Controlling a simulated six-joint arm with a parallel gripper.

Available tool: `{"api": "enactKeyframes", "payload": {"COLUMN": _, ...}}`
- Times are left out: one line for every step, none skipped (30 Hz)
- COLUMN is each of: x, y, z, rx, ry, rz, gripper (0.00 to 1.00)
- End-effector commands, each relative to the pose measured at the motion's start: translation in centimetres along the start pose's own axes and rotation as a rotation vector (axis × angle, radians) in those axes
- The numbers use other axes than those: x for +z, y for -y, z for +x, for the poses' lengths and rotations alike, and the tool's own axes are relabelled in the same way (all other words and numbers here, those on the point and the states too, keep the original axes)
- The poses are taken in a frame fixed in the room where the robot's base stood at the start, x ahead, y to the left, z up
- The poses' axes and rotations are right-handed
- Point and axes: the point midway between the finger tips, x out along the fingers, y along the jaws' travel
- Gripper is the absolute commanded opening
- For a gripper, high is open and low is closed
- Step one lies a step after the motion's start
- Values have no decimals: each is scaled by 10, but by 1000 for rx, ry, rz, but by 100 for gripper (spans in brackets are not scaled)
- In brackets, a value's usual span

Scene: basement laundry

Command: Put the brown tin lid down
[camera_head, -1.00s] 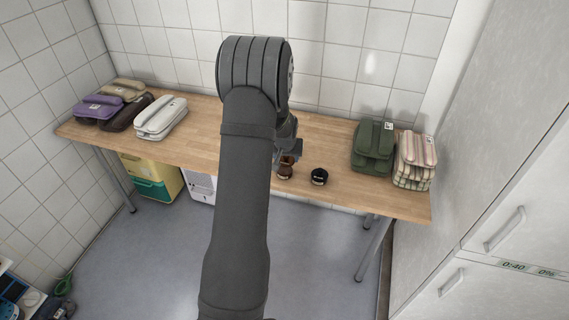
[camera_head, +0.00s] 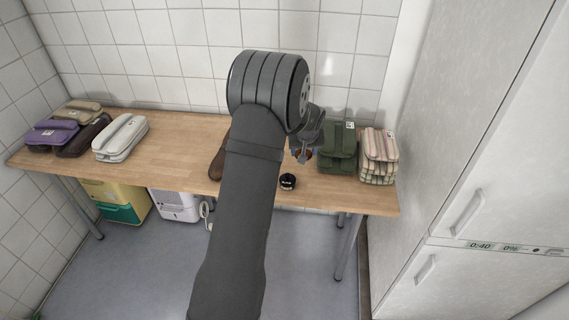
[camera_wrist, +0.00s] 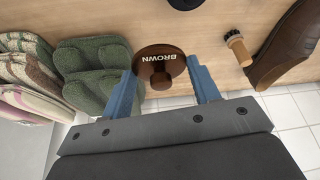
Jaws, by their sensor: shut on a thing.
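My gripper (camera_wrist: 161,70) is shut on the brown tin lid (camera_wrist: 158,60), a dark brown disc with a knob and the word BROWN, gripped at its edges between blue fingers. In the head view my gripper (camera_head: 304,147) is over the right part of the wooden table (camera_head: 178,145), just left of the green bundle, and the lid shows only as a small brown patch (camera_head: 302,154). Whether the lid touches the table cannot be told.
The green bundle (camera_head: 337,152) and striped bundle (camera_head: 378,155) stand at the right. A black tin (camera_head: 287,182) sits near the front edge. The table's left middle is clear.

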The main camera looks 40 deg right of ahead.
Motion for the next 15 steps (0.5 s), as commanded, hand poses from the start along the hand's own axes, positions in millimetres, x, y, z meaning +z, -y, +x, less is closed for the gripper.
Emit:
{"api": "enactKeyframes", "payload": {"x": -4, "y": -11, "z": 5, "rx": -1, "ry": 0, "rz": 1, "gripper": 34}}
{"api": "enactKeyframes", "payload": {"x": -7, "y": -16, "z": 6, "rx": -1, "ry": -1, "rz": 0, "gripper": 34}}
{"api": "enactKeyframes", "payload": {"x": -10, "y": -22, "z": 8, "rx": -1, "ry": -1, "rz": -2, "gripper": 34}}
{"api": "enactKeyframes", "payload": {"x": -11, "y": -25, "z": 10, "rx": -2, "ry": -1, "rz": -3, "gripper": 34}}
{"api": "enactKeyframes", "payload": {"x": -12, "y": -27, "z": 11, "rx": -2, "ry": 0, "rz": -4, "gripper": 34}}
{"api": "enactKeyframes", "payload": {"x": -14, "y": -29, "z": 13, "rx": -3, "ry": -1, "rz": -6, "gripper": 34}}
{"api": "enactKeyframes", "payload": {"x": -16, "y": -29, "z": 15, "rx": -3, "ry": -1, "rz": -7, "gripper": 34}}
{"api": "enactKeyframes", "payload": {"x": -17, "y": -27, "z": 18, "rx": -4, "ry": 0, "rz": -8, "gripper": 34}}
{"api": "enactKeyframes", "payload": {"x": -19, "y": -24, "z": 23, "rx": -5, "ry": 1, "rz": -9, "gripper": 34}}
{"api": "enactKeyframes", "payload": {"x": -21, "y": -20, "z": 27, "rx": -5, "ry": 1, "rz": -10, "gripper": 34}}
{"api": "enactKeyframes", "payload": {"x": -24, "y": -15, "z": 32, "rx": -5, "ry": 1, "rz": -11, "gripper": 34}}
{"api": "enactKeyframes", "payload": {"x": -27, "y": -8, "z": 39, "rx": -5, "ry": 1, "rz": -12, "gripper": 34}}
{"api": "enactKeyframes", "payload": {"x": -29, "y": -3, "z": 45, "rx": -5, "ry": 1, "rz": -12, "gripper": 34}}
{"api": "enactKeyframes", "payload": {"x": -32, "y": 2, "z": 50, "rx": -4, "ry": 0, "rz": -11, "gripper": 34}}
{"api": "enactKeyframes", "payload": {"x": -36, "y": 10, "z": 58, "rx": -5, "ry": 1, "rz": -12, "gripper": 34}}
